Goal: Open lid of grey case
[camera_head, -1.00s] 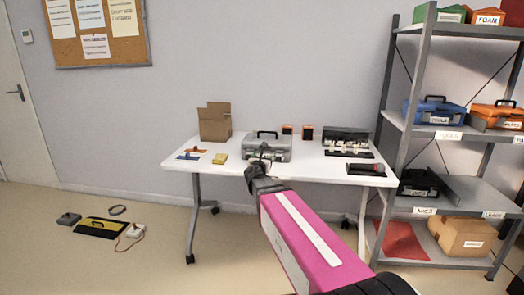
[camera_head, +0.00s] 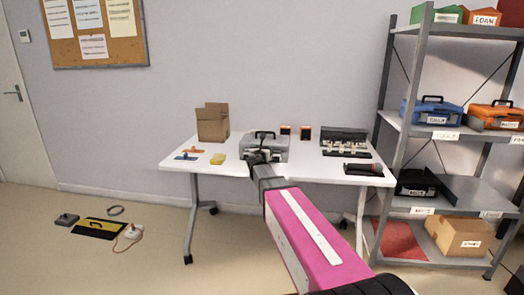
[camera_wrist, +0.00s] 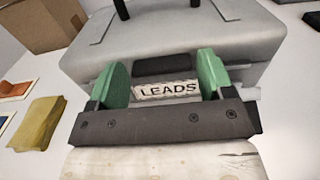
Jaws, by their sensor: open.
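The grey case (camera_head: 272,148) stands shut on the white table, with its black handle upright on top. In the wrist view the case (camera_wrist: 190,30) fills the upper middle, with a "LEADS" label (camera_wrist: 166,90) and a dark latch-like piece (camera_wrist: 162,65) above it on its front. My gripper (camera_wrist: 158,82) is open, its two green fingers on either side of the label, in front of the case. I cannot tell whether the fingers touch the case. In the head view my gripper (camera_head: 257,158) covers part of the case's front.
A grey shelf (camera_head: 455,135) with cases stands at the right. Several things lie on the floor at left.

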